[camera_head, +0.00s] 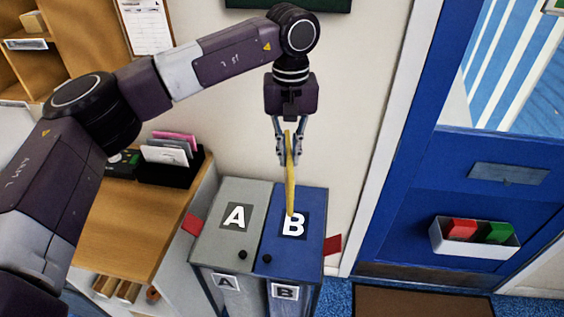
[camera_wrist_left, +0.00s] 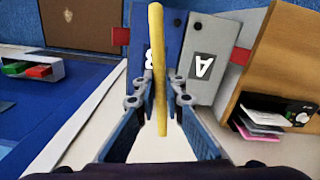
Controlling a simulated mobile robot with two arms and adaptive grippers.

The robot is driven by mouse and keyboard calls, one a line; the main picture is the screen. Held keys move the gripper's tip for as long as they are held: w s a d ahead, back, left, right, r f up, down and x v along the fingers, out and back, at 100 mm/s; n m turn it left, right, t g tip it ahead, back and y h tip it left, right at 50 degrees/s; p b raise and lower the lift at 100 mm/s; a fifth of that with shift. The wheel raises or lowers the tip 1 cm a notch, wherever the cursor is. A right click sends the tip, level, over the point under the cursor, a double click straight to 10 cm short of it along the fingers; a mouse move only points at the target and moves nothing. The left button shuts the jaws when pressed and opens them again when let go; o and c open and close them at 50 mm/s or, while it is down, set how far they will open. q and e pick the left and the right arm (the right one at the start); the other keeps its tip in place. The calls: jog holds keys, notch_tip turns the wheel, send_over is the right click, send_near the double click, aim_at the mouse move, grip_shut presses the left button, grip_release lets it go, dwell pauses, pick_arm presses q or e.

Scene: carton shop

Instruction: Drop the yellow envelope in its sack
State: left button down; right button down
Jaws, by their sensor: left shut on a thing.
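My left gripper (camera_head: 289,152) hangs pointing down in the head view, shut on the yellow envelope (camera_head: 290,188). The envelope is seen edge-on as a thin strip. In the left wrist view it stands between the fingers (camera_wrist_left: 158,95). It is above or in front of the blue box marked B (camera_head: 309,254); the gap to its lid cannot be told. The grey box marked A (camera_head: 225,254) stands directly left of it. Both lids look closed, each with a small dark knob. No sack can be made out. My right gripper is not in view.
A wooden counter (camera_head: 128,235) at the left holds a dark rack of envelopes (camera_head: 169,170). A blue door (camera_head: 475,215) at the right carries a white tray (camera_head: 474,239) with red and green items. A brown mat (camera_head: 420,302) lies on the blue floor. Red tabs stick out beside both boxes.

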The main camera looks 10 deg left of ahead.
pick_arm(q)
jog(key=shift+w+f, duration=0.5)
jog(key=shift+w, duration=0.3)
jog(key=shift+w+f, duration=0.5)
jog(key=shift+w, duration=0.25)
jog(key=shift+w+f, duration=0.5)
jog(key=shift+w, duration=0.3)
